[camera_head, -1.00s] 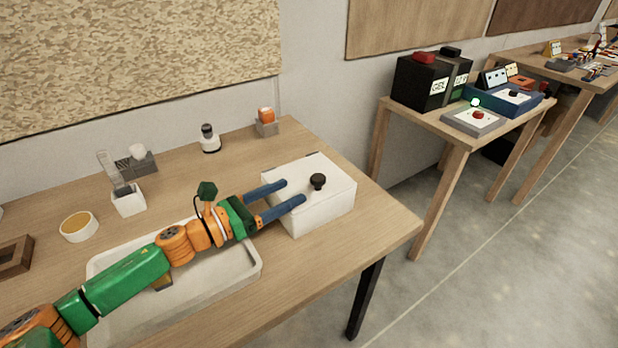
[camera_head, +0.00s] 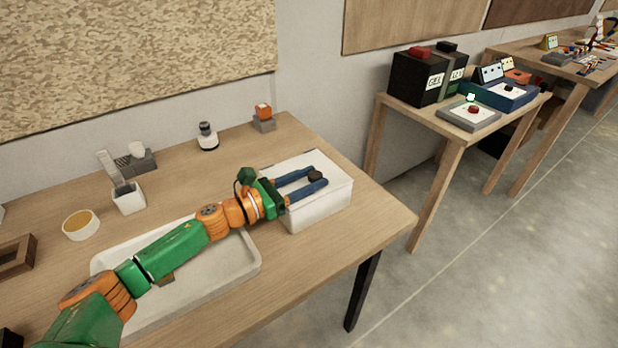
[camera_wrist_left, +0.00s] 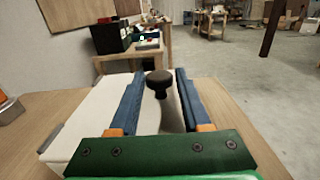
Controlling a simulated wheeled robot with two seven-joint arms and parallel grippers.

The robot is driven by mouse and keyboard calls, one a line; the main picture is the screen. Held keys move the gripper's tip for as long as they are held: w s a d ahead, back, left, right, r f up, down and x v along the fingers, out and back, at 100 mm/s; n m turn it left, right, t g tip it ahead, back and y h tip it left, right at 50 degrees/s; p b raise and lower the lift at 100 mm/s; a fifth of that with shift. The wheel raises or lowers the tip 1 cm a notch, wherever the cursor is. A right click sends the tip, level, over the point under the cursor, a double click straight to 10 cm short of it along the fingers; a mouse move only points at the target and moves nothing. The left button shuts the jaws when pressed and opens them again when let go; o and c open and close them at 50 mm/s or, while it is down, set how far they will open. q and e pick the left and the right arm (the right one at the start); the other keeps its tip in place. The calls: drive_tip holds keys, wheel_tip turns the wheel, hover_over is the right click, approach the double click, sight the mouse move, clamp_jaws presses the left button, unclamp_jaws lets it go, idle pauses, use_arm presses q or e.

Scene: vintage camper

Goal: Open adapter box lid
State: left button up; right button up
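The adapter box (camera_head: 318,209) is a white box with a flat lid, standing near the right end of the wooden table. Its lid is shut and carries a black knob (camera_head: 314,176). My left gripper (camera_head: 318,178) reaches over the lid from the left, with its two blue fingers on either side of the knob. In the left wrist view the open fingers stand apart, with the black knob (camera_wrist_left: 159,82) between their tips and gaps on both sides. My right gripper is not in view.
A white tray (camera_head: 245,262) lies under my left arm. A cream bowl (camera_head: 80,224), a white holder (camera_head: 128,198), a small black-and-white item (camera_head: 207,136) and an orange-topped block (camera_head: 263,117) stand around it. A second table (camera_head: 455,137) stands to the right.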

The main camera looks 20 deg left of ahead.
use_arm(q)
clamp_jaws()
drive_tip(key=shift+f, duration=0.1)
idle(1.0)
